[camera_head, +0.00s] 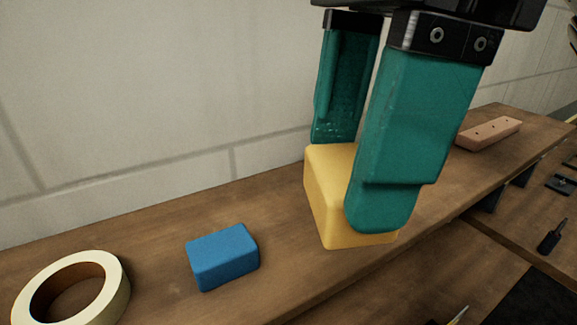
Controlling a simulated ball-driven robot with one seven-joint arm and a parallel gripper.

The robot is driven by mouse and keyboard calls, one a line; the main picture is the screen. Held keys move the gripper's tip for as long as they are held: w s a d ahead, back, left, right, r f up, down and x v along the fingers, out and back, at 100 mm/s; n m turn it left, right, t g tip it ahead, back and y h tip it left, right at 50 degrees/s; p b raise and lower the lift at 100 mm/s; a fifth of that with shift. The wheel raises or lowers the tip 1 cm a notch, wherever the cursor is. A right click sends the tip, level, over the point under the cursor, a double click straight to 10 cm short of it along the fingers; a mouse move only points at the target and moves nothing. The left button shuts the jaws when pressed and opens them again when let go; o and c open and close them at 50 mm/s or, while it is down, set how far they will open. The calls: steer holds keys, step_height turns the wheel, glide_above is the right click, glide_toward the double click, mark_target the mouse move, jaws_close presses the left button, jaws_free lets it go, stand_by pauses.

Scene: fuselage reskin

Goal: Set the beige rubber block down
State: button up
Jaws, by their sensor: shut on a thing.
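My gripper (362,178) comes down from the top of the view. Its two teal fingers are shut on a yellowish-beige block (327,195), with one finger on the near side and the other behind it. The near finger hides the block's right part. The block is over the wooden shelf (270,203), near its front edge. I cannot tell whether its underside touches the wood. The block looks upright, with rounded edges.
A blue block (222,257) lies on the shelf to the left. A cream tape ring (117,293) is at the lower left. A pinkish block with holes (488,134) lies at the right. Below the shelf, dark tools (552,237) lie on a lower surface. A pale wall (150,100) stands behind.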

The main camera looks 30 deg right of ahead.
steer(key=w+d+f+b, duration=0.1)
steer(key=w+f, duration=0.1)
steer(key=w+d+f, duration=0.2)
steer(key=w+d+f+b, duration=0.1)
steer(key=w+d+f, duration=0.1)
steer(key=w, duration=0.1)
steer(key=shift+w+f+b, duration=0.1)
steer(key=shift+f+b, duration=0.15)
steer(key=shift+b, duration=0.05)
steer(key=f+b, duration=0.1)
steer(key=w+f+b, duration=0.1)
steer(key=f, duration=0.1)
steer(key=d+f+b, duration=0.1)
steer(key=f, duration=0.1)
steer(key=shift+w, duration=0.15)
steer(key=o, duration=0.9)
steer(key=shift+o, duration=0.2)
steer(key=shift+r, duration=0.1)
step_height(320, 180, up, 12)
steer(key=d, duration=0.1)
steer(key=shift+s+d, duration=0.2)
steer(key=shift+s, duration=0.05)
